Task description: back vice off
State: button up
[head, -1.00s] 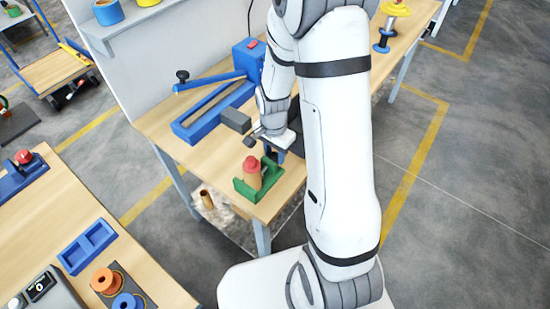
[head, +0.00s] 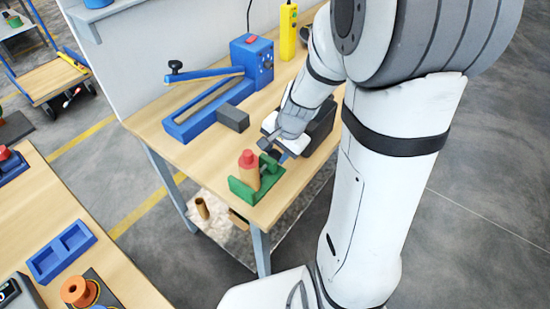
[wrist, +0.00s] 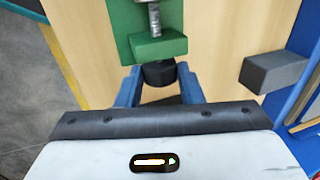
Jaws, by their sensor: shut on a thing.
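The green vice (head: 241,190) stands at the near corner of the wooden bench. A tan cylinder with a red top (head: 248,168) stands upright in it. In the wrist view the vice (wrist: 158,46) shows its green end block with a threaded metal screw. A dark knob (wrist: 158,73) sits at the screw's end. My gripper (wrist: 158,90) has its blue fingers on either side of this knob and is shut on it. In the head view my gripper (head: 270,153) is low behind the vice, its fingertips partly hidden.
A dark grey block (head: 232,118) lies beside the blue lever tool (head: 205,110) left of my gripper. A black box (head: 322,130) stands close to its right. A yellow pendant (head: 288,32) is at the back. Another table with a blue tray (head: 60,250) is at lower left.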

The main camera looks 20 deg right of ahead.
jog(key=f+b, duration=0.1)
jog(key=b, duration=0.1)
jog(key=shift+d+b, duration=0.1)
jog(key=shift+b, duration=0.25)
jog(key=t+y+b, duration=0.1)
jog(key=b, duration=0.4)
jog(key=t+b, duration=0.1)
jog(key=b, duration=0.4)
jog(key=shift+s+d+f+y, duration=0.1)
jog(key=shift+s+y, duration=0.2)
jog(key=shift+y, duration=0.1)
jog(key=shift+t+b, duration=0.4)
jog(key=shift+b, duration=0.05)
jog(key=shift+r, duration=0.35)
jog(key=o, duration=0.6)
jog(key=shift+r, duration=0.15)
